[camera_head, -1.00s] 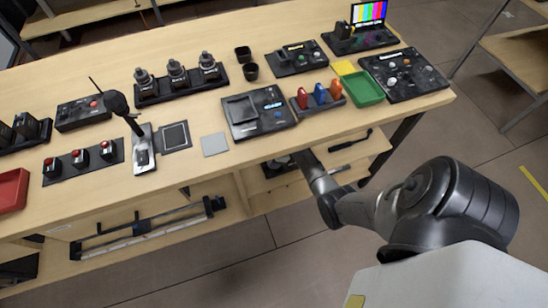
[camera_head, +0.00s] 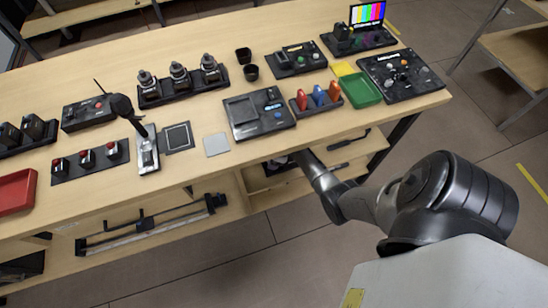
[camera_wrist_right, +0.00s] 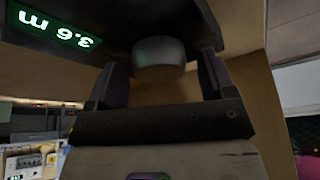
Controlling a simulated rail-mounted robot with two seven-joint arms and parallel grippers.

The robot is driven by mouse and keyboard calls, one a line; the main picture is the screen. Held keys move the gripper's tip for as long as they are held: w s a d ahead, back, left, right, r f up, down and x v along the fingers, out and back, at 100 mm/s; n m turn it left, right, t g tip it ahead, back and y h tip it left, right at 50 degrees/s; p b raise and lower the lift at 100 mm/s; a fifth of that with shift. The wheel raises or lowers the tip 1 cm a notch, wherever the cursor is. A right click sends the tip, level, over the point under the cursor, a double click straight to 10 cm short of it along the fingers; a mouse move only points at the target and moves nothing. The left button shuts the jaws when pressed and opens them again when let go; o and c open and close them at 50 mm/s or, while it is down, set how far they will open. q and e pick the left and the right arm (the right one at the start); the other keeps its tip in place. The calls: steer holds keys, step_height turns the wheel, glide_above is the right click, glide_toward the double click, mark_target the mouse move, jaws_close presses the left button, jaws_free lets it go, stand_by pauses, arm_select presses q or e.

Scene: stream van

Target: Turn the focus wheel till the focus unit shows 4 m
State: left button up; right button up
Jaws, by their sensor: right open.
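The focus unit (camera_wrist_right: 110,22) shows in the right wrist view as a dark housing, upside down, with a green lit display (camera_wrist_right: 60,30) reading 3.6 m. The focus wheel (camera_wrist_right: 160,55) is a short grey cylinder on it. My right gripper (camera_wrist_right: 162,78) is open, with one dark finger on each side of the wheel. I cannot tell whether either finger touches it. In the head view my right arm reaches under the front edge of the tabletop, which hides the gripper, wheel and focus unit. My left gripper is not in view.
The wooden table (camera_head: 330,145) overhangs my right arm. On top stand a black console (camera_head: 258,113), a green tray (camera_head: 361,90), a red tray (camera_head: 15,191) and a microphone on a stand (camera_head: 143,140). A lower shelf (camera_head: 235,203) runs beneath, with a long rail fixture (camera_head: 150,228).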

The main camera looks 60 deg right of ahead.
steer(key=p+v, duration=0.3)
steer(key=v, duration=0.3)
steer(key=s+d, duration=0.3)
steer(key=s, duration=0.8)
steer(key=shift+d+f+p, duration=0.4)
steer(key=shift+f, duration=0.05)
